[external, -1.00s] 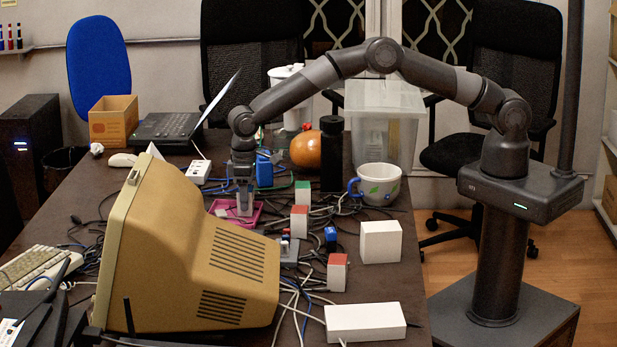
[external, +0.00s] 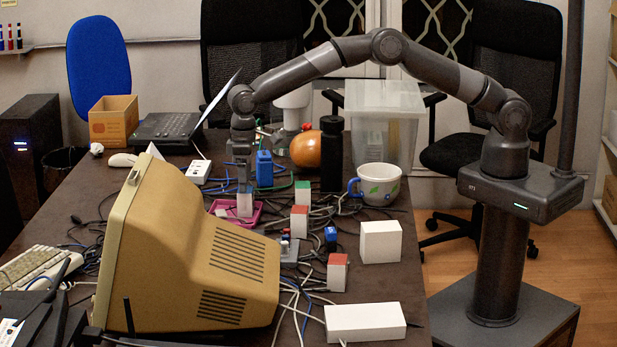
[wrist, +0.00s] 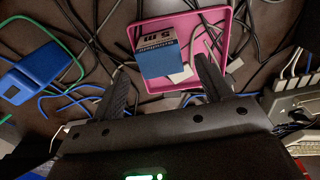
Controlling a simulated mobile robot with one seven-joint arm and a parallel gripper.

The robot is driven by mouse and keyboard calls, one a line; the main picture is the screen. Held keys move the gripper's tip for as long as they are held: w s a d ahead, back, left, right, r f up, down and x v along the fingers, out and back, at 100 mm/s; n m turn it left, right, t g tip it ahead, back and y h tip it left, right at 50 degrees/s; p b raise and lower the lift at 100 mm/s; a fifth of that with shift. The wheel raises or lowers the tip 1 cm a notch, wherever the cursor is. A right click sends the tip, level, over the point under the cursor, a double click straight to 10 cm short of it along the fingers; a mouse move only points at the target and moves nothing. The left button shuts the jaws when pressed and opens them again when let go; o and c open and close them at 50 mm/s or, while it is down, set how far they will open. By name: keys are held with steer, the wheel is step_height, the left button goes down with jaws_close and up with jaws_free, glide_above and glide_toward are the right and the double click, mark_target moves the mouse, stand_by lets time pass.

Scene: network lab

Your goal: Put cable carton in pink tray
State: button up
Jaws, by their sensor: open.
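The cable carton (external: 244,204), a small box with a white face marked "5 M" and a blue side, stands in the pink tray (external: 258,212). In the wrist view the carton (wrist: 160,52) is inside the left part of the tray (wrist: 242,42). My gripper (external: 243,187) is open, above the tray and over the carton. In the wrist view its fingertips (wrist: 163,70) are spread to either side of the carton. The tray floor under the carton is hidden.
Loose cables surround the tray. A blue object (external: 264,168) stands behind it, and small blocks (external: 299,222) stand to its right. The big beige monitor (external: 200,260) is close in front. A mug (external: 381,184) and white box (external: 381,242) are farther right.

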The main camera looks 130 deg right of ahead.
steer(key=s+a+r+n+t, duration=0.1)
steer(key=s+a+r, duration=0.1)
steer(key=a+r, duration=0.65)
steer(key=s+a+r+n, duration=0.15)
steer(key=a+r, duration=0.35)
steer(key=r, duration=0.7)
steer(key=s+a+r+n+t+h, duration=0.1)
steer(key=s+a+r+n, duration=0.1)
steer(key=s+a+r, duration=0.9)
steer(key=s+a+n+t, duration=0.2)
steer(key=s+a+n, duration=0.1)
steer(key=s+a, duration=0.85)
steer(key=s+a+f, duration=0.1)
steer(key=s+f, duration=0.2)
steer(key=s, duration=0.4)
steer(key=s+a+f+n+t+y, duration=0.1)
steer(key=s+a+f, duration=0.1)
steer(key=s, duration=0.6)
steer(key=shift+f+t, duration=0.3)
steer(key=shift+f, duration=0.1)
steer(key=shift+n, duration=0.25)
